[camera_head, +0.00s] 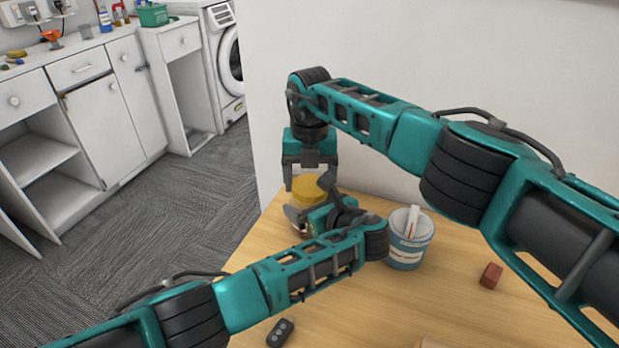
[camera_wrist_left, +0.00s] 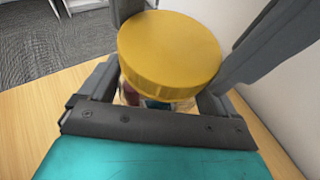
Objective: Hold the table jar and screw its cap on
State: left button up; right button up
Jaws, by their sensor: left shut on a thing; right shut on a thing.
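The yellow cap (camera_head: 316,190) is over the table jar near the table's far left edge. It also shows large in the left wrist view (camera_wrist_left: 170,52). The jar (camera_wrist_left: 130,96) is mostly hidden under the cap and behind my left gripper; only a strip of its body with reddish and dark contents shows. My left gripper (camera_head: 306,214) is shut on the jar from the near side. My right gripper (camera_head: 311,180) points down from above and is shut on the cap, a finger on either side. Whether the cap's thread is engaged cannot be seen.
A bucket (camera_head: 405,256) holding a white object stands right of the jar. A red block (camera_head: 491,275) lies farther right, and a dark remote-like object (camera_head: 280,331) lies at the front. A wall rises behind the table (camera_head: 440,300). White cabinets (camera_head: 105,125) stand beyond it.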

jog(key=m, duration=0.2)
jog(key=shift+m, duration=0.4)
jog(key=o, duration=1.1)
jog(key=shift+r, duration=2.3)
